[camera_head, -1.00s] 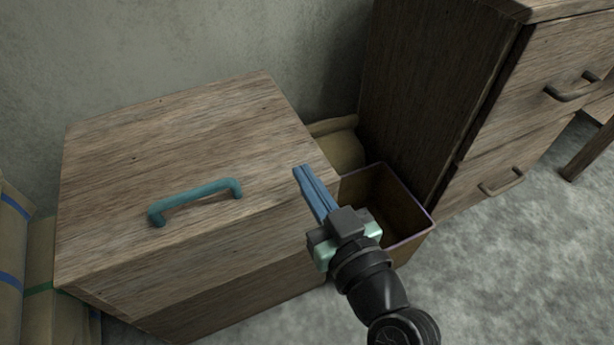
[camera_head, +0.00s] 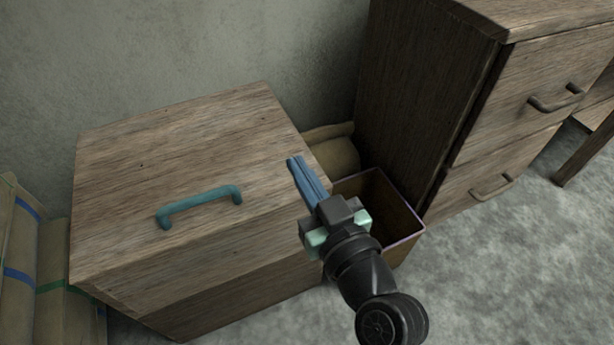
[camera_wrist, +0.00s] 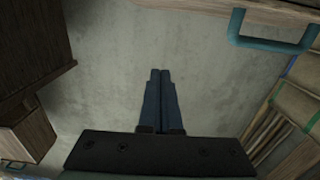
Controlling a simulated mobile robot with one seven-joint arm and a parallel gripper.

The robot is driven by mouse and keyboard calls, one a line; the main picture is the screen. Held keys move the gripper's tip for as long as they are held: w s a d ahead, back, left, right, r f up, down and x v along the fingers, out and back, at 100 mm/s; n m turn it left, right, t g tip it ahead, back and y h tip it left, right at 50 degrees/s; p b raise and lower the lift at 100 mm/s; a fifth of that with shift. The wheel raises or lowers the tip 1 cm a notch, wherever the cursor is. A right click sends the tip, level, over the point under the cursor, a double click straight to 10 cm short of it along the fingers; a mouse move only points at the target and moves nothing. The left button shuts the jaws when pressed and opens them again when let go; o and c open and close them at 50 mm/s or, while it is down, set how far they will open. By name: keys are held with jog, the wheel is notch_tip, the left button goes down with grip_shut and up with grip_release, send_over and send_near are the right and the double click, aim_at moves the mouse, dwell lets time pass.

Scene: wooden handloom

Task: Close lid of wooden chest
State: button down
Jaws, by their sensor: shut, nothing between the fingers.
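The wooden chest (camera_head: 215,290) stands against the wall on the left in the head view. Its lid (camera_head: 190,150) lies down flat over the body, with no open gap that I can see. A teal handle (camera_head: 198,202) is on the lid near its front edge; the handle also shows at the upper right in the wrist view (camera_wrist: 272,46). My gripper (camera_head: 294,160) is shut and empty. In the head view it appears over the right edge of the lid, to the right of the handle and apart from it. I cannot tell its exact height above the lid.
An open box (camera_head: 409,232) and a tan sack (camera_head: 333,152) sit between the chest and a wooden drawer cabinet (camera_head: 425,90) on the right. Several tan rolls with blue and green bands (camera_head: 20,245) stand left of the chest. The floor (camera_head: 500,270) at the front right is clear.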

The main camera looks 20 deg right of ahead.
jog(key=s+f+b, duration=0.1)
jog(key=s+f, duration=0.2)
jog(key=s, duration=0.6)
jog(key=shift+s+f, duration=0.2)
jog(key=shift+s, duration=0.05)
jog(key=w+a+r+n+t+y+p, duration=0.1)
jog(key=w+a+r+t+p, duration=0.2)
jog(key=r, duration=0.9)
jog(key=w+a+r+p, duration=0.3)
jog(key=w+r+p, duration=0.1)
jog(key=r, duration=0.8)
jog(key=w+a+r+n+t+y+p, duration=0.1)
jog(key=w+a+r+t+p, duration=0.2)
jog(key=r, duration=1)
jog(key=s+a+r+m+t+h+p, duration=0.1)
jog(key=s+a+r+t+p, duration=0.15)
jog(key=r, duration=0.95)
jog(key=s+a+r+m+t+h+p, duration=0.1)
jog(key=s+a+r+t+p, duration=0.2)
jog(key=r, duration=0.9)
notch_tip(320, 180, up, 36)
jog(key=g+p, duration=0.1)
jog(key=p, duration=3.6)
jog(key=shift+d+f+g, duration=0.2)
jog(key=shift+d+g, duration=0.15)
